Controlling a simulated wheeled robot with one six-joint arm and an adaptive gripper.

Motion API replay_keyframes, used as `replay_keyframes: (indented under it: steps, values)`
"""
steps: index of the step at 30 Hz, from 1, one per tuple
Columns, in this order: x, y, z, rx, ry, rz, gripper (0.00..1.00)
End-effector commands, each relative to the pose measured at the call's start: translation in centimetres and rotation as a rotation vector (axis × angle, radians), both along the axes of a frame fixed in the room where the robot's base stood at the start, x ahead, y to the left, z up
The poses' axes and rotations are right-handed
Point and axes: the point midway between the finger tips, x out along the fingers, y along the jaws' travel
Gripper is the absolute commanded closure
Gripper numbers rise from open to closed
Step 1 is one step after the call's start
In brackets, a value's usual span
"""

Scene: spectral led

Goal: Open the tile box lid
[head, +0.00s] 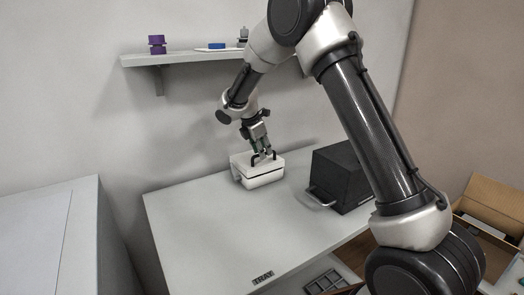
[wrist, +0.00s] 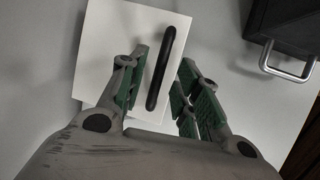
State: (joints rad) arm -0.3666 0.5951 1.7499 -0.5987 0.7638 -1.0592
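The tile box appears as a white box (head: 262,179) near the back of the grey table, with its lid (head: 242,161) seated on it. A black bar handle (wrist: 161,68) stands up from the white lid (wrist: 105,45) in the wrist view. My gripper (wrist: 163,84) is open, with one green-padded finger on each side of the handle. A gap shows between the handle and the right finger; the left finger is close to it, and contact is unclear. In the head view, my gripper (head: 265,150) is at the handle, which it partly hides.
A black box (head: 343,172) with a metal handle (head: 319,199) stands right of the white box. A wall shelf (head: 185,58) above holds a purple item (head: 157,44) and a blue item (head: 217,46). The table's front left, behind a TRAY label (head: 263,277), is clear.

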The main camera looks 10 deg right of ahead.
Motion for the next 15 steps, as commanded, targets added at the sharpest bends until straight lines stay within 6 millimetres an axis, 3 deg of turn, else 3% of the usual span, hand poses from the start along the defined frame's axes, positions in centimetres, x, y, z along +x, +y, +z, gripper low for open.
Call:
replay_keyframes:
  steps: [11,15]
  values:
    - [0.16,-0.16,-0.66,0.001,-0.001,0.001,0.67]
    - [0.15,-0.16,-0.65,0.001,-0.001,0.001,0.91]
